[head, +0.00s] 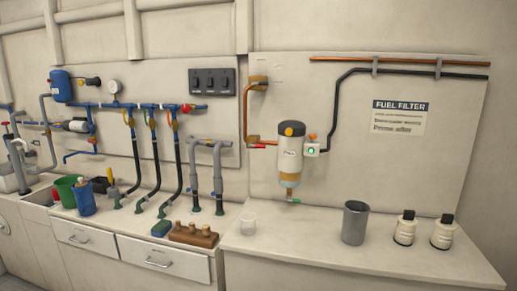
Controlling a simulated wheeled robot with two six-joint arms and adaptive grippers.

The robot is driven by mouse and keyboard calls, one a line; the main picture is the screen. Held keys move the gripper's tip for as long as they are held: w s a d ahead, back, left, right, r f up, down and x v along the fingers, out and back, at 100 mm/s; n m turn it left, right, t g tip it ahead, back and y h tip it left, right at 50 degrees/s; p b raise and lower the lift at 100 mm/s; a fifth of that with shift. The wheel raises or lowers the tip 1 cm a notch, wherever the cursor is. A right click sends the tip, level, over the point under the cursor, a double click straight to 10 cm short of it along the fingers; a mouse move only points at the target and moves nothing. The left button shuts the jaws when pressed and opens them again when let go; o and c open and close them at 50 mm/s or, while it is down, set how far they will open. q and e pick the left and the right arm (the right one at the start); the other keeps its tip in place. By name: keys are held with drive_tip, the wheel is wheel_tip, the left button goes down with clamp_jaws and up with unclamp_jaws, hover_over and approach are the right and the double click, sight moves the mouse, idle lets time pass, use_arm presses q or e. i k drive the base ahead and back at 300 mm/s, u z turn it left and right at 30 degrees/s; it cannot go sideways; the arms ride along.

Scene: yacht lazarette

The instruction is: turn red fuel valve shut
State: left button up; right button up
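A fuel filter (290,158) with a pale body, black top and yellow cap is mounted on the right wall panel. A copper pipe (245,103) comes down on its left to a brass fitting (253,139). A small red lever (258,146) sits at this fitting and points right, roughly level, along the short pipe towards the filter. It is small in the picture, so its exact angle is hard to tell. Another red knob (186,108) is on the blue pipes of the left panel. Neither of my grippers is in view.
A wooden block (194,235) and a blue bottle (84,198) stand on the left counter.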

sight(251, 144)
drive_tip(key=z, duration=0.8)
drive_tip(key=i, duration=1)
drive_tip(key=z, duration=0.1)
